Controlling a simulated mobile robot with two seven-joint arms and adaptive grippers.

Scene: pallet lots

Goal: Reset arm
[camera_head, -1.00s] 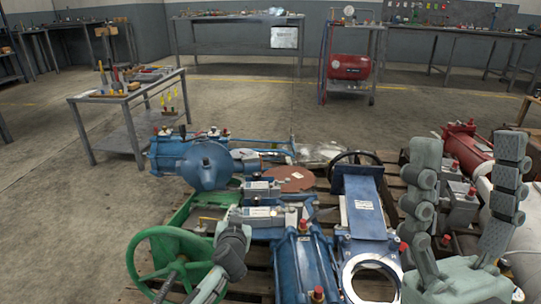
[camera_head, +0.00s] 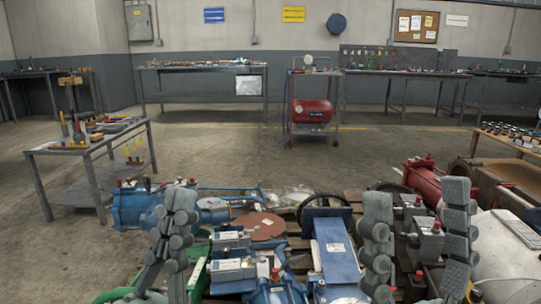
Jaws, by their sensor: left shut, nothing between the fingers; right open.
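My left gripper (camera_head: 178,205) stands upright at the lower left, its grey padded fingers together and empty. It is in front of a blue valve body (camera_head: 130,204) and hides part of it. My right gripper (camera_head: 416,200) stands upright at the lower right, its two fingers wide apart with nothing held. Grey boxes and red fittings on the pallet show behind and between its fingers. Neither gripper visibly holds a part.
Pallet parts fill the foreground: a blue gate valve (camera_head: 335,245), a dark handwheel (camera_head: 325,213), a brown disc (camera_head: 260,226) and a red cylinder (camera_head: 424,178). A tool table (camera_head: 90,150) stands left. A red compressor (camera_head: 312,110) stands behind open floor.

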